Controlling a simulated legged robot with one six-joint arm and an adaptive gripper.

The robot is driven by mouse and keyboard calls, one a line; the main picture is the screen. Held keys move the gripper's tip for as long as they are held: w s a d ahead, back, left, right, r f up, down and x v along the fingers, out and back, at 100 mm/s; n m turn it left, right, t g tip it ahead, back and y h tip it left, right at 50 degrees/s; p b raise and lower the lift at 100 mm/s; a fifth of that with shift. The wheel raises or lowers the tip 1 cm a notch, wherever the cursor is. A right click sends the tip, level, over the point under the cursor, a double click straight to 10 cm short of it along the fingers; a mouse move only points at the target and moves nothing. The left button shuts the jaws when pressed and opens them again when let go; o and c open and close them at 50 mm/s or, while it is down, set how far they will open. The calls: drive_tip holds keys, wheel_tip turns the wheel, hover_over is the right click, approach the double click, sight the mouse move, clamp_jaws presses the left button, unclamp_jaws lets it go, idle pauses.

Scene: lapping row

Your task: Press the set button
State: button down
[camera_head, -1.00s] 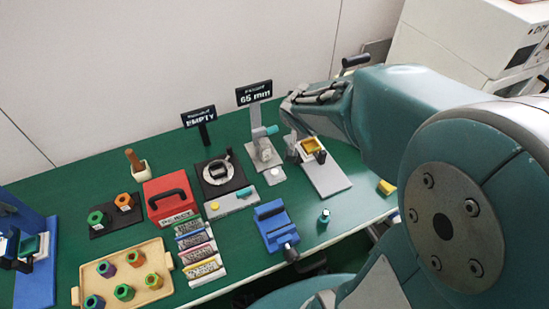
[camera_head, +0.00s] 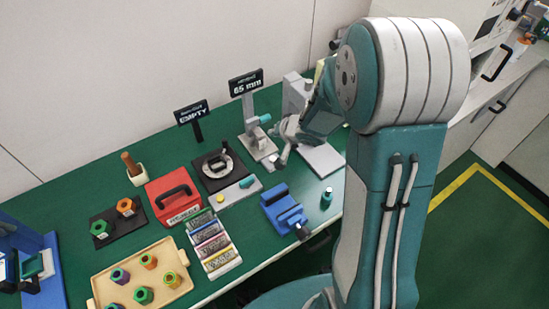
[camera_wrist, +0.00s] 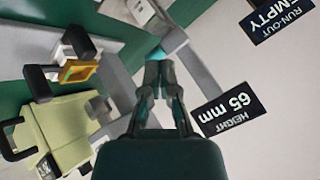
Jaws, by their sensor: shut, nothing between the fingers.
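No button with a readable "set" label shows. The height gauge (camera_head: 248,108) stands below the "65 mm" sign (camera_head: 246,83), with a teal part (camera_head: 265,118) on its column. In the wrist view my closed fingertips (camera_wrist: 163,62) overlap the teal part, beside the grey column (camera_wrist: 196,62); contact cannot be told. A low grey panel in front of the run-out gauge carries a yellow round button (camera_head: 220,198) and a teal part (camera_head: 247,183).
The run-out gauge (camera_head: 240,175) and red box (camera_head: 160,207) stand left of my gripper. A blue vise (camera_head: 283,208) and small teal bottle (camera_head: 326,198) are in front.

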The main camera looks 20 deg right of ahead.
sight(271, 158)
drive_tip(key=shift+a+f, duration=0.15)
drive_tip(key=shift+f, duration=2.05)
drive_tip(key=shift+a+f, duration=0.1)
drive_tip(key=shift+f, duration=2.1)
drive_tip(key=shift+f, duration=0.15)
drive_tip(key=shift+s+f, duration=0.1)
drive_tip(key=shift+f, duration=0.1)
drive_tip(key=shift+s+d+f, duration=0.1)
drive_tip(key=shift+s+f, duration=0.3)
drive_tip(key=shift+f, duration=0.35)
drive_tip(key=shift+w+r, duration=0.1)
drive_tip(key=shift+r, duration=0.1)
drive_tip(key=shift+w+r, duration=0.25)
drive_tip(key=shift+r, duration=2.3)
